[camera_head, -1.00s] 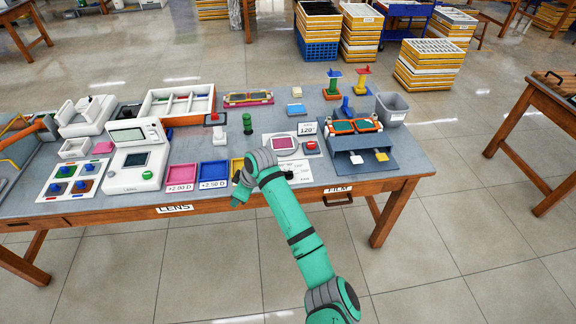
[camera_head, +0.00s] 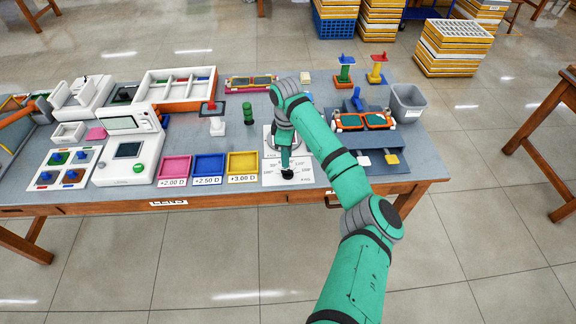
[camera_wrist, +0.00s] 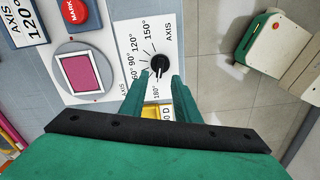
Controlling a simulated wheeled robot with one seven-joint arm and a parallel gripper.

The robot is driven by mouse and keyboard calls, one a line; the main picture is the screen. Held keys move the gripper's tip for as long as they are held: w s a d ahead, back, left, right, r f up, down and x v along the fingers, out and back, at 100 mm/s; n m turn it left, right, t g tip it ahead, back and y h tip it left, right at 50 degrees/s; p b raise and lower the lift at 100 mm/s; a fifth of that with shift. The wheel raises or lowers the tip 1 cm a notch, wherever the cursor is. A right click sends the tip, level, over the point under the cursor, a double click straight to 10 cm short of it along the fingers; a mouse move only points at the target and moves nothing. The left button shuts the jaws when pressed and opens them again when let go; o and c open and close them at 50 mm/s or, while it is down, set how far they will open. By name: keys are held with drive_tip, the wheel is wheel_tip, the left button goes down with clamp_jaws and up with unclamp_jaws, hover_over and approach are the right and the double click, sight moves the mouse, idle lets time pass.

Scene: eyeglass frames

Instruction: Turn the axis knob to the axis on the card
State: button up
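The black axis knob (camera_wrist: 159,63) sits on a white dial plate (camera_head: 272,180) printed with angles such as 90°, 120°, 150° and 180°. Where its pointer stands is too small to read surely. In the head view my gripper (camera_head: 286,168) points down at the dial, and my arm hides much of the card's area.
The red MARK button (camera_wrist: 74,11) and a round grey stage with a pink lens (camera_wrist: 82,73) stand beside the dial. A yellow +3.00 D tray (camera_head: 242,163) is left of it. A blue-grey stand with glasses (camera_head: 392,161) is to the right. The table's front edge is close.

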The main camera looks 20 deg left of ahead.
sight(287, 170)
drive_tip(key=shift+f, duration=3.2)
clamp_jaws()
